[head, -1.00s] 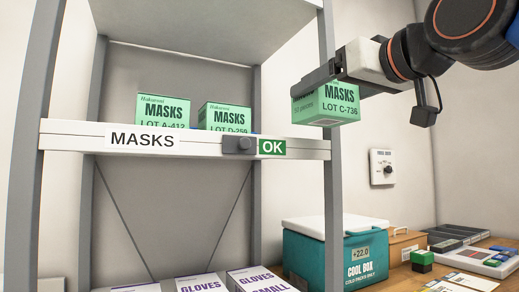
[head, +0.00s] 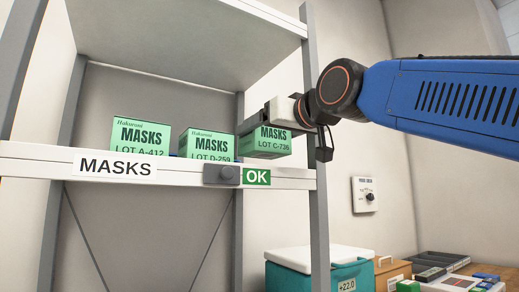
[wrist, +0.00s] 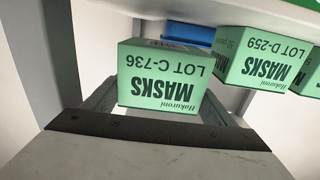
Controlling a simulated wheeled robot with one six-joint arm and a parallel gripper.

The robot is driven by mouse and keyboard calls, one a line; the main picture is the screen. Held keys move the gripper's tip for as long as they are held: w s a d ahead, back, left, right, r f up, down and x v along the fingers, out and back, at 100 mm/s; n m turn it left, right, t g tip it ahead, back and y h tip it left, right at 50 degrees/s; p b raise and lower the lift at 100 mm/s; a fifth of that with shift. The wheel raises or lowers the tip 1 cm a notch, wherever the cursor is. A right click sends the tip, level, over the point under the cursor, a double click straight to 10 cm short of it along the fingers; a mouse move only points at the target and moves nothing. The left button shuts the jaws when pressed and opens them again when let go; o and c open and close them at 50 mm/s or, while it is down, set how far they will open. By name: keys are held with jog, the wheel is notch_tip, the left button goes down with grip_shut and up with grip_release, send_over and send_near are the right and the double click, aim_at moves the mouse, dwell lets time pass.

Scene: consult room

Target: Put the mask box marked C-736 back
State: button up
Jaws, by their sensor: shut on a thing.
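The green mask box marked C-736 (head: 266,142) is held by my gripper (head: 270,122) at the right end of the masks shelf, just right of the box marked D-259 (head: 208,144). My gripper is shut on it, with the jaws across its upper part. In the wrist view the C-736 box (wrist: 161,80) appears upside down. The shelf front (head: 40,165) reads MASKS and hides the lower edges of the boxes. The box marked A-412 (head: 139,136) stands at the left.
A shelf post (head: 316,180) stands close to the right of the held box. A teal cool box (head: 320,275) is below right. A blue thing (wrist: 188,35) shows behind the held box.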

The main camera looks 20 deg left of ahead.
aim_at(261, 157)
jog(key=shift+x, duration=1.25)
jog(key=shift+w+a+f, duration=0.1)
jog(key=shift+a, duration=0.05)
jog(key=shift+f, duration=1.6)
jog(key=o, duration=1.2)
jog(key=shift+f, duration=0.1)
jog(key=shift+s+d, duration=0.2)
jog(key=shift+d, duration=0.1)
jog(key=v, duration=1.1)
jog(key=shift+s+d, duration=0.1)
jog(key=shift+d, duration=0.05)
